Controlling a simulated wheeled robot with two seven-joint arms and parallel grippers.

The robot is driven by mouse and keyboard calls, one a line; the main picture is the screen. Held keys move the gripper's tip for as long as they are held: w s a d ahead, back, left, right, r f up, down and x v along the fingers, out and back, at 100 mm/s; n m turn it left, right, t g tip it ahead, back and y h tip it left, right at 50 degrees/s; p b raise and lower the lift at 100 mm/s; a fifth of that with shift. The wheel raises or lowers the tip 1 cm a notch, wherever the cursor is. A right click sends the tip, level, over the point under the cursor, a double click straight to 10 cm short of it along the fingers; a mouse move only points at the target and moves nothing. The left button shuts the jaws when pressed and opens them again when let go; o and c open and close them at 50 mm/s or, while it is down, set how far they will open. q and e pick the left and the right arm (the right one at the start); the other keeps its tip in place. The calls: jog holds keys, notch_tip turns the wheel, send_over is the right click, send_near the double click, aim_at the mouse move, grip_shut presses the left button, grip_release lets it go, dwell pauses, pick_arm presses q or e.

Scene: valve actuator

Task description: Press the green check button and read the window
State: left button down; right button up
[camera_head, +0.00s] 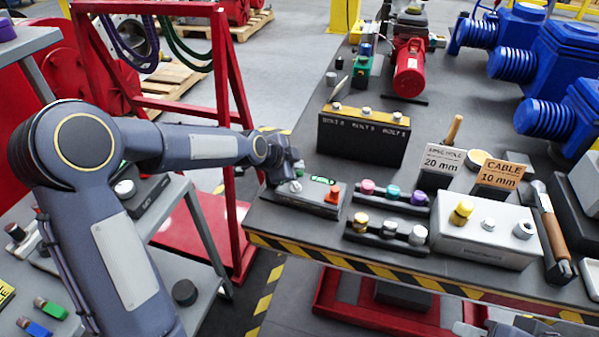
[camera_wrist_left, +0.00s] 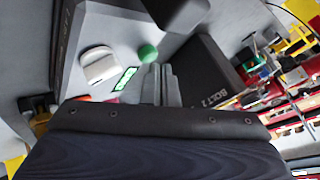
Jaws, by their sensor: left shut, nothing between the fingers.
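The check box (camera_head: 305,196) is a low grey box at the near left corner of the dark bench. Its small window (camera_head: 323,180) is lit green; its marks are too small to read. The window also shows in the left wrist view (camera_wrist_left: 125,80), beside a pale grey knob (camera_wrist_left: 98,65). The round green button (camera_wrist_left: 147,53) shows just beyond my fingertips; in the head view my gripper hides it. My left gripper (camera_head: 292,170) is shut and empty, low over the box. I cannot tell whether its tips (camera_wrist_left: 160,70) touch the button. My right gripper is not in view.
A black bolt block (camera_head: 362,138) stands behind the box. Racks of coloured and metal caps (camera_head: 388,233), label cards (camera_head: 441,163) and a pale block with knobs (camera_head: 480,236) stand to the right. A red frame (camera_head: 235,100) stands left of the bench.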

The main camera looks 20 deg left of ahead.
pick_arm(q)
jog(key=shift+f+b, duration=0.5)
jog(key=shift+b, duration=0.15)
dwell(0.5)
jog(key=shift+r, duration=0.1)
jog(key=shift+r+p, duration=0.4)
jog(key=shift+r, duration=0.4)
notch_tip(320, 180, up, 5)
jog(key=p, duration=0.2)
jog(key=shift+p, duration=0.3)
dwell(0.8)
